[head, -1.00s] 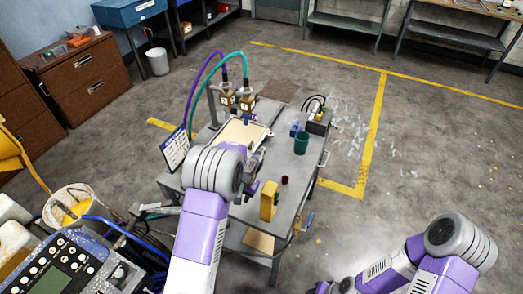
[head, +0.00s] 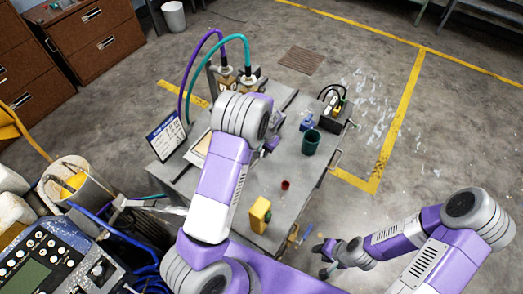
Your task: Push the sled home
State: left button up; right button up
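A grey cart (head: 258,212) carries a pale board (head: 201,146), largely hidden by my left arm. Two nozzle units stand at the cart's back, fed by a purple hose (head: 194,62) and a teal hose (head: 216,62); only their tops (head: 247,74) show. I cannot make out the sled clearly; my arm may cover it. My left gripper (head: 271,144) is over the cart, mostly hidden behind its own wrist, and I cannot see whether it holds anything. My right gripper (head: 322,260) is empty, right of the cart's front edge, its fingers apparently apart.
On the cart stand a yellow block (head: 260,215), a small red cup (head: 285,185), a green cup (head: 311,142) and a black box with cables (head: 334,112). A sign (head: 167,137) stands at its left edge. A bucket (head: 77,187) is at left.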

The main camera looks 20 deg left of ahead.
pick_arm(q)
jog(key=f, duration=0.3)
jog(key=a+f, duration=0.1)
jog(key=f, duration=0.1)
jog(key=shift+w+f, duration=0.1)
jog(key=shift+f, duration=0.3)
grip_shut()
